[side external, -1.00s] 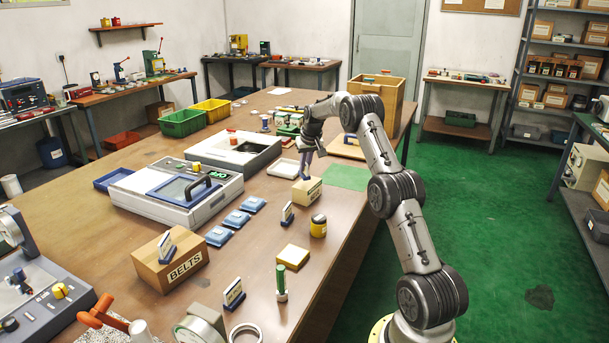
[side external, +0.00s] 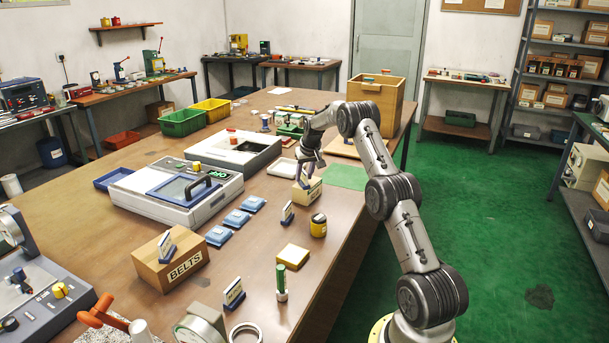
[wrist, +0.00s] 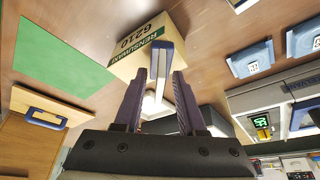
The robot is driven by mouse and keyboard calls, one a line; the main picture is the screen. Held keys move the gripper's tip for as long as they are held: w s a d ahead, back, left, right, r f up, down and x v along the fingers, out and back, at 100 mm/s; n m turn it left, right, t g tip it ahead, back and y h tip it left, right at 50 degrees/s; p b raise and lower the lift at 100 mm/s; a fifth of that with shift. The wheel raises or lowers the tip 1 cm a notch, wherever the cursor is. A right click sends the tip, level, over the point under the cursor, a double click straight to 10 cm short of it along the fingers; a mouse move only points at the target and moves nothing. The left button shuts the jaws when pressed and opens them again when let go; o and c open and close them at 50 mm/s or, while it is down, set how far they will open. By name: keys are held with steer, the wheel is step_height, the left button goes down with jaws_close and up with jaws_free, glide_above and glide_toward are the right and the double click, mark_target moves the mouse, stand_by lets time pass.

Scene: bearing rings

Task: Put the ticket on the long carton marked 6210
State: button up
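The long carton (side external: 308,194) marked 6210 stands near the table's right edge; its lettered face shows in the wrist view (wrist: 133,42). The ticket's far end overlaps the carton in the wrist view. In the side view my gripper (side external: 304,172) is low over the carton, and the ticket there is small and partly hidden. Whether the ticket touches the carton's top is unclear.
A similar ticket (side external: 287,213) stands just in front, and another is on the BELTS carton (side external: 171,268). Blue pads (side external: 237,218) lie to the left. A green mat (side external: 346,177) lies to the right, and a yellow-black jar (side external: 318,226) stands nearer the camera.

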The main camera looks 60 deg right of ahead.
steer(key=v, duration=1.2)
steer(key=s+a+r+n, duration=0.1)
steer(key=a+r, duration=0.3)
steer(key=a, duration=0.5)
steer(key=s+a+r+n+t+y, duration=0.15)
steer(key=a+r, duration=0.25)
steer(key=a, duration=0.5)
steer(key=s+a+r+n+h, duration=0.15)
steer(key=a+r, duration=0.25)
steer(key=a, duration=0.5)
steer(key=s+a+n+y, duration=0.2)
steer(key=s+a, duration=0.6)
steer(key=a, duration=0.3)
steer(key=s+a+f+n, duration=0.1)
steer(key=s+a+f, duration=0.1)
steer(key=s, duration=0.2)
steer(key=s+a+f+n, duration=0.1)
steer(key=s+a, duration=0.2)
steer(key=s, duration=0.2)
steer(key=s+a+f+n+y, duration=0.1)
steer(key=s+a+f, duration=0.1)
steer(key=s, duration=0.3)
steer(key=shift+a+f+t, duration=0.3)
steer(key=shift+a+t, duration=0.1)
steer(key=shift+t, duration=0.05)
